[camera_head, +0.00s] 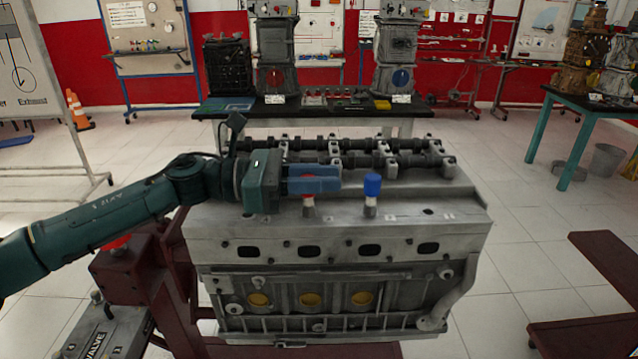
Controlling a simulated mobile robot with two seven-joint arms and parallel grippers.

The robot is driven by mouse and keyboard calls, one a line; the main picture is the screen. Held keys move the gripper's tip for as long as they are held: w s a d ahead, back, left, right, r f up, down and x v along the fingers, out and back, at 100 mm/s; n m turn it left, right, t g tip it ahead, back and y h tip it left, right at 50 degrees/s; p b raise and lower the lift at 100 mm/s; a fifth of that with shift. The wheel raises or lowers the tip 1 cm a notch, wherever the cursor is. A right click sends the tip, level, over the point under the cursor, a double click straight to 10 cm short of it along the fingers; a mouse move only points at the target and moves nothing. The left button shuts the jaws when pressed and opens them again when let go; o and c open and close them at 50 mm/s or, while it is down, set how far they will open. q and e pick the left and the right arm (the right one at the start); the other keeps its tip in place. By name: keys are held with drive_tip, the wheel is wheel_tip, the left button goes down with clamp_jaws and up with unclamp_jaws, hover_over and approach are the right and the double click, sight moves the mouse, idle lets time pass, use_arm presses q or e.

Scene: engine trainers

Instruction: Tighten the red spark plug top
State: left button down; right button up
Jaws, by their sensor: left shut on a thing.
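The red spark plug top (308,201) stands upright on the engine block, and only its lower part shows below the jaws. My left gripper (314,180) comes in from the left and is shut on the red top. Its blue fingers hide most of the top. A second spark plug with a blue top (372,184) stands upright to the right, apart from the gripper. My right gripper is not in view.
The grey engine block (450,212) sits on a dark red stand (125,262). Camshafts (380,150) run along its top behind the plugs. A black table (330,109) with engine parts stands behind. A dark red bench (600,335) is at the lower right.

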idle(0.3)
use_arm(q)
drive_tip(key=c, duration=1.2)
unclamp_jaws()
drive_tip(key=shift+c, duration=0.2)
drive_tip(key=a+b, duration=0.3)
drive_tip(key=a, duration=0.9)
drive_tip(key=shift+a+b, duration=0.15)
drive_tip(key=shift+b, duration=0.25)
drive_tip(key=shift+a, duration=0.4)
